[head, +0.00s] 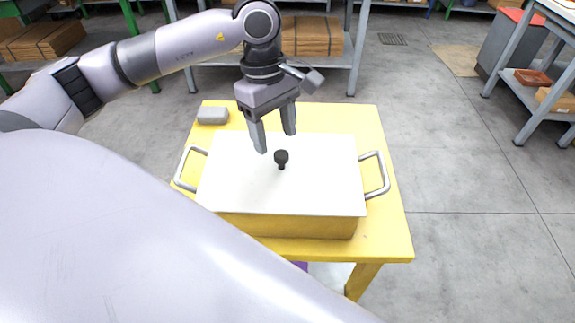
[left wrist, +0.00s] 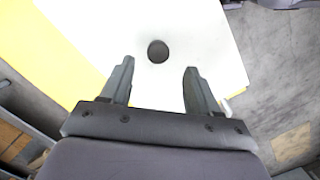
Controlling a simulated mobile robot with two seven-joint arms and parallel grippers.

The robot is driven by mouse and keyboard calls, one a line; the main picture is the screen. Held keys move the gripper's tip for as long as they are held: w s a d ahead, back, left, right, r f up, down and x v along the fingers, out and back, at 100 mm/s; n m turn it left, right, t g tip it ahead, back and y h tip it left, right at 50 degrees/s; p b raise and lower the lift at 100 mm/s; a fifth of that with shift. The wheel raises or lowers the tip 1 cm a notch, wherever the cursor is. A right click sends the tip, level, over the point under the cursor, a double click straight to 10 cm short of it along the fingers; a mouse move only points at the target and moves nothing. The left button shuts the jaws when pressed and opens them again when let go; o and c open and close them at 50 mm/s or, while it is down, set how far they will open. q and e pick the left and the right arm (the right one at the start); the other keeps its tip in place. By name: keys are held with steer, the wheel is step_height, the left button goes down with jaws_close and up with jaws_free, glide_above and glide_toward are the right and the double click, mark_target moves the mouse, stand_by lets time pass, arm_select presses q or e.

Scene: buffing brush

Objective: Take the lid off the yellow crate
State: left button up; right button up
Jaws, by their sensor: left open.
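The yellow crate (head: 290,224) stands on the yellow table, with a grey metal handle at its left and right ends. Its flat white lid (head: 310,190) lies on top and covers the opening. A small black knob (head: 281,157) stands up from the middle of the lid; it also shows as a dark round spot in the left wrist view (left wrist: 158,51). My left gripper (head: 275,142) is open and empty above the lid, just behind the knob. In the left wrist view the knob lies ahead of the fingertips, between their lines. My right gripper is not in view.
The yellow table (head: 392,215) has a bare strip along its right side. A grey block (head: 212,116) lies at its back left corner. Shelves with cardboard (head: 310,38) stand behind, and another shelf unit stands at the right. The grey floor right of the table is clear.

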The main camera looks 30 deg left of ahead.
mark_target(281, 153)
arm_select(q)
steer(key=f, duration=0.2)
steer(key=d+f, duration=0.1)
steer(key=f, duration=0.2)
steer(key=shift+d+f, duration=0.2)
steer(key=shift+f, duration=0.15)
jaws_close()
